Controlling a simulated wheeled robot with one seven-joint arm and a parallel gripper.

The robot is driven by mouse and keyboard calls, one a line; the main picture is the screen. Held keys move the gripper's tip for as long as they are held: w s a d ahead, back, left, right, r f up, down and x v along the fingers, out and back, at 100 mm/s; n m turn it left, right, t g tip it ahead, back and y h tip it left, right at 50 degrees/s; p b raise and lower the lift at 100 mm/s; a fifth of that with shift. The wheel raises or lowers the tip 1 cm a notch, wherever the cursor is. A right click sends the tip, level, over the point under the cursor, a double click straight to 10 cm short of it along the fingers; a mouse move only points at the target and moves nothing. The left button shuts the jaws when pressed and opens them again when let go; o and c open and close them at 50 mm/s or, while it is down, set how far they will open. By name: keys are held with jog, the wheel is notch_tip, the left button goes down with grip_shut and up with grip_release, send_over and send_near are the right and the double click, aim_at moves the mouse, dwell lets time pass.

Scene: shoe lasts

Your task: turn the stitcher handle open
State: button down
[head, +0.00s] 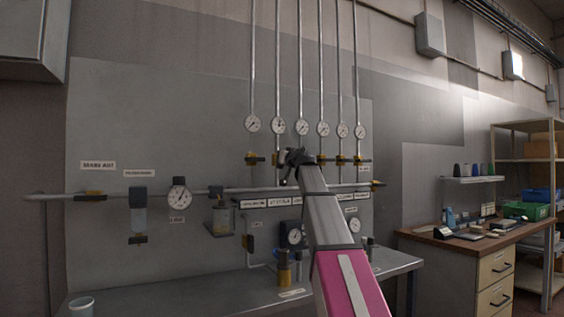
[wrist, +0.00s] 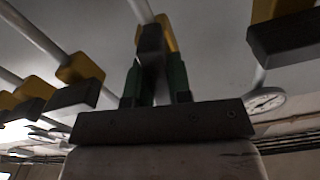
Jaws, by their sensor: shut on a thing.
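My gripper (head: 292,163) is raised at the row of valves on the wall panel, at the end of my grey and pink arm. In the wrist view its two green fingers (wrist: 156,72) are shut on a valve handle (wrist: 151,39), a dark block with yellow on it, set on a grey pipe. I take this for the stitcher handle, but the small labels (head: 283,200) below the row are too small to read surely. In the head view my gripper hides this handle, so its turn angle cannot be told there.
Similar yellow and dark handles stand close on both sides, one at the left (wrist: 80,78) and one at the right (wrist: 283,36) in the wrist view. Round gauges (head: 302,127) sit above the row. A horizontal pipe (head: 110,195) and a grey bench (head: 190,297) lie below.

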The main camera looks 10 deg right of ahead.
jog(key=shift+n, duration=1.1)
jog(key=c, duration=1)
grip_release()
jog(key=shift+c, duration=0.2)
jog(key=shift+s, duration=0.15)
jog(key=v, duration=1)
jog(key=shift+s+d, duration=0.15)
jog(key=shift+s, duration=0.15)
